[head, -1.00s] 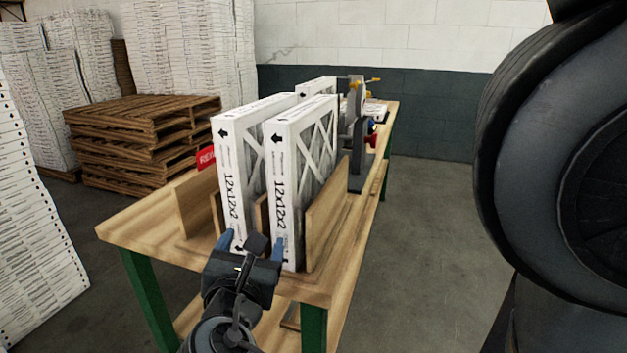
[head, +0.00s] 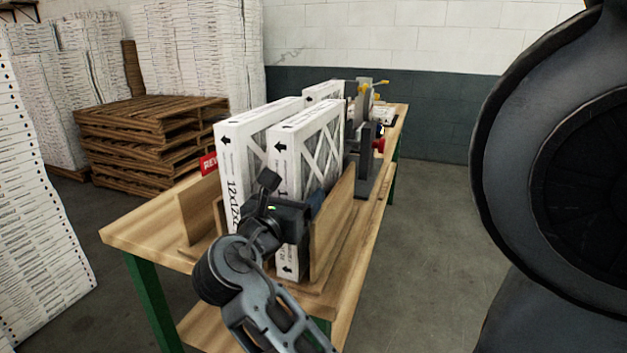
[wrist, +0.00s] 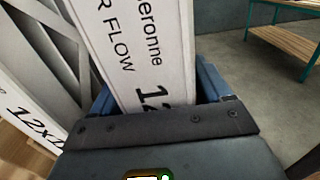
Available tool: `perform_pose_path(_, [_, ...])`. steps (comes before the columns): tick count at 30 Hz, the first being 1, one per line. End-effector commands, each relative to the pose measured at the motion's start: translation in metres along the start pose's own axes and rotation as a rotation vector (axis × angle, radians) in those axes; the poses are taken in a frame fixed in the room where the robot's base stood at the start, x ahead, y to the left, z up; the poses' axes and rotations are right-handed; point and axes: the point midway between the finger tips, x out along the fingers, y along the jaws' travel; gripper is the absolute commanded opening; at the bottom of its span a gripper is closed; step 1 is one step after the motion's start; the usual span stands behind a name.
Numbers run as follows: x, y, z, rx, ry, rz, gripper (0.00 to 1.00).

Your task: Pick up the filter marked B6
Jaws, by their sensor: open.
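Two white boxed filters stand upright in a wooden rack (head: 196,222) on the table. The left filter (head: 232,158) and the right filter (head: 290,160) have black arrows on their narrow front faces; part of "12x12x2" shows on the left one. I cannot read a B6 mark on either. My gripper (head: 300,205) is open at the front of the right filter. In the wrist view, a filter's narrow face (wrist: 140,50) lies between the blue fingers (wrist: 155,90), with the words "FLOW" and "12" visible. Whether the fingers touch it is not clear.
Another filter (head: 322,91) stands farther back. A grey fixture with yellow handles (head: 367,140) is behind the rack. A red sign (head: 209,164) is at the left. Pallets (head: 145,140) and filter stacks are beyond. The floor right of the table (head: 430,220) is clear.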

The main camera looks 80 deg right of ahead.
Motion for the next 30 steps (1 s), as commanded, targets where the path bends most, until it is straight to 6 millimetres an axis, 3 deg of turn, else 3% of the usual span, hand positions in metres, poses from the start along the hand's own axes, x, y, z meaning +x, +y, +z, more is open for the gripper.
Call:
perform_pose_path(9, [0.0052, 0.0002, -0.0002, 0.000, 0.001, 0.002, 0.77])
perform_pose_path(27, [0.0049, 0.0001, -0.0002, 0.000, 0.000, 0.002, 0.19])
perform_pose_path(30, [0.0049, 0.0001, 0.0001, 0.001, 0.000, 0.002, 0.18])
